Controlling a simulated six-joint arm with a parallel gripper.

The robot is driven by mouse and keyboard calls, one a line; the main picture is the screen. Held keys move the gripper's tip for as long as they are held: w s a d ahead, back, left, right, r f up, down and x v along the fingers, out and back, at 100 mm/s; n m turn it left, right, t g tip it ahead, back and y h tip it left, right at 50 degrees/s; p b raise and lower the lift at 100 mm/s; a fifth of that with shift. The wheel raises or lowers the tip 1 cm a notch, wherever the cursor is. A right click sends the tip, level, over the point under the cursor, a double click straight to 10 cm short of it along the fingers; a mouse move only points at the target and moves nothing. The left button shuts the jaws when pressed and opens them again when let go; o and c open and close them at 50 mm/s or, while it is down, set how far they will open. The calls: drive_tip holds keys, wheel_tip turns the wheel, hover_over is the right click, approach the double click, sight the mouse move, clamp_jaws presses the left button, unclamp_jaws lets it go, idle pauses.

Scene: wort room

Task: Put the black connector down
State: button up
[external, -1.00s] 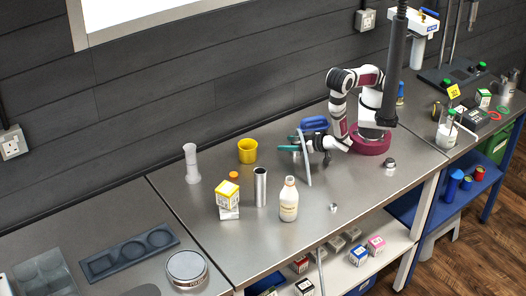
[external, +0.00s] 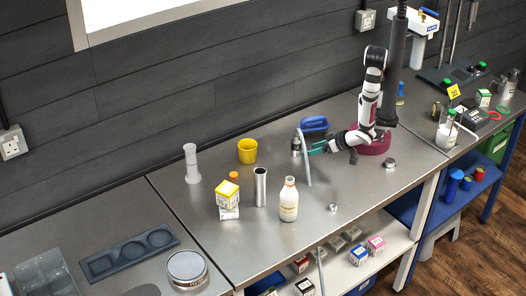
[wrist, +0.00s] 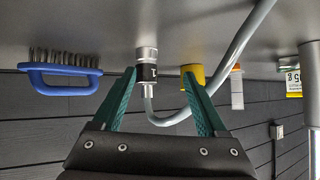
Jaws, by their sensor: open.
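The black connector (external: 296,147), with a silver collar, stands on the steel bench just left of my gripper. In the upside-down wrist view, the connector (wrist: 146,66) stands with its silver end against the bench. A grey hose (external: 306,162) runs from its other end, bends round and crosses to the bench; in the wrist view the hose (wrist: 235,52) passes right of the connector. My gripper (external: 317,147) is open and empty, with teal fingers apart. In the wrist view, the connector shows between and beyond the fingertips (wrist: 158,76), with no clear contact.
A blue-handled brush (external: 314,124) lies behind the connector. Small metal pieces lie at the front right. The bench in front of my gripper is mostly clear.

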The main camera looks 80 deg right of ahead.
drive_tip(key=a+g+y, duration=0.1)
drive_tip(key=w+a+m+g+y, duration=0.1)
drive_tip(key=a, duration=0.1)
drive_tip(key=w+a+r+g+y, duration=0.1)
drive_tip(key=shift+w+a+m, duration=0.15)
drive_tip(key=shift+w+m, duration=0.05)
drive_tip(key=shift+m, duration=0.1)
wheel_tip(320, 180, up, 10)
drive_tip(key=n+g+y, duration=0.1)
drive_tip(key=g+y, duration=0.3)
drive_tip(key=y, duration=0.1)
drive_tip(key=s+d+r+g+h, duration=0.1)
drive_tip(key=s+d+r, duration=0.2)
drive_tip(key=d, duration=0.6)
drive_tip(key=s+d+r+g+h, duration=0.1)
drive_tip(key=s+d+r+g, duration=0.1)
drive_tip(key=s+d, duration=0.5)
drive_tip(key=shift+s+d+r+n, duration=0.3)
drive_tip(key=shift+d+r, duration=0.55)
drive_tip(key=shift+d, duration=0.2)
